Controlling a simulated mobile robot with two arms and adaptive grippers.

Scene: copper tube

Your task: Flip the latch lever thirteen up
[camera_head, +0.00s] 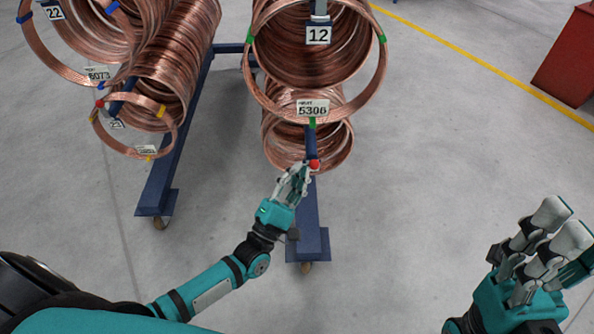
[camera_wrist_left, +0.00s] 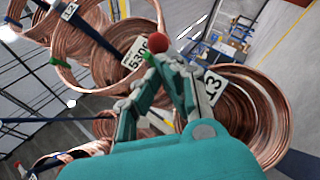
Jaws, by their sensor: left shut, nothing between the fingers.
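The latch lever's red ball knob (camera_head: 314,164) shows at the front of the middle rack in the head view, just below the lower copper coil (camera_head: 336,146). The red knob (camera_wrist_left: 158,45) also shows in the left wrist view, at the fingertips. My left gripper (camera_head: 302,170) is shut and empty, with its tips right beside the knob; whether they touch it I cannot tell. A tag reading 13 (camera_wrist_left: 213,86) shows right of the fingers in the wrist view. The lever's shaft is mostly hidden. My right gripper (camera_head: 562,226) is off to the lower right, away from the rack.
The upper coil carries tag 12 (camera_head: 318,35) and a label 5306 (camera_head: 312,108). A second blue rack with coils (camera_head: 160,85) stands to the left. A red box (camera_head: 570,60) is at the far right. The floor between the middle rack and my right gripper is clear.

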